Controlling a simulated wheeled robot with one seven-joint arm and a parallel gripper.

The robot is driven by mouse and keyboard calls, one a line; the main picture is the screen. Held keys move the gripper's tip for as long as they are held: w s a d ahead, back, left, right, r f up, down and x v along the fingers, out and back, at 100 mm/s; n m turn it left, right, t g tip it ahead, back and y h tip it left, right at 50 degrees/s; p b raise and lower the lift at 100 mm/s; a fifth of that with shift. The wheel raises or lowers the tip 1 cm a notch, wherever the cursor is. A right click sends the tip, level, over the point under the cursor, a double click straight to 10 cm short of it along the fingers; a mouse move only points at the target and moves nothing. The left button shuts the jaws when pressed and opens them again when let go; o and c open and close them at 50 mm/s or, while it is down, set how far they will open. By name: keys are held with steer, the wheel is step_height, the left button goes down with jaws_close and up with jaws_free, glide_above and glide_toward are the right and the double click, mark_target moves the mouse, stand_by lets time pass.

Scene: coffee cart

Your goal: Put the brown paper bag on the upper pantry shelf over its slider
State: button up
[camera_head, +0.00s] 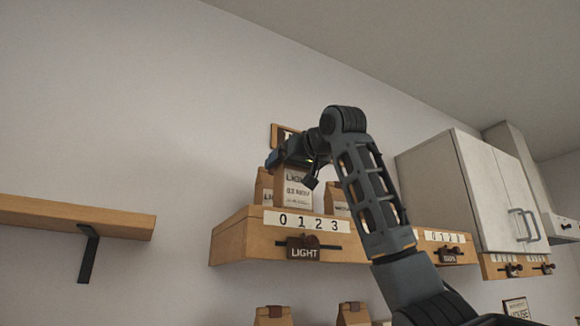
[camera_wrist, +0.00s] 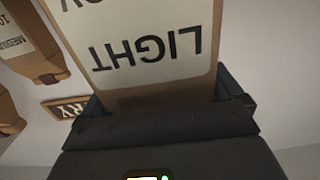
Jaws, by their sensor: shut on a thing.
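The brown paper bag (camera_head: 294,190) has a pale label reading LIGHT and is upright. My gripper (camera_head: 292,160) is shut on its top from above; in the wrist view the bag (camera_wrist: 150,75) sits between the jaws (camera_wrist: 165,105). The bag is at the upper pantry shelf (camera_head: 232,236), roughly above the slider (camera_head: 304,252) with its LIGHT tag, slightly left of it. The slider is under the 1–2 part of a 0 1 2 3 scale. The bag's base meets the shelf's front edge in the head view; I cannot tell whether it touches the shelf.
A brown bag (camera_head: 264,188) stands left of the held one, another (camera_head: 336,199) right of it, partly behind my arm. A wooden sign (camera_head: 278,135) is on the wall behind. A white cabinet (camera_head: 470,190) is at right, an empty-looking shelf (camera_head: 70,215) at left. More bags (camera_head: 273,316) show below.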

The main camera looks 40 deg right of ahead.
steer(key=shift+f, duration=0.35)
steer(key=o, duration=1.3)
steer(key=shift+f, duration=0.15)
steer(key=b+v, duration=0.4)
steer(key=v, duration=0.8)
steer(key=shift+r, duration=0.2)
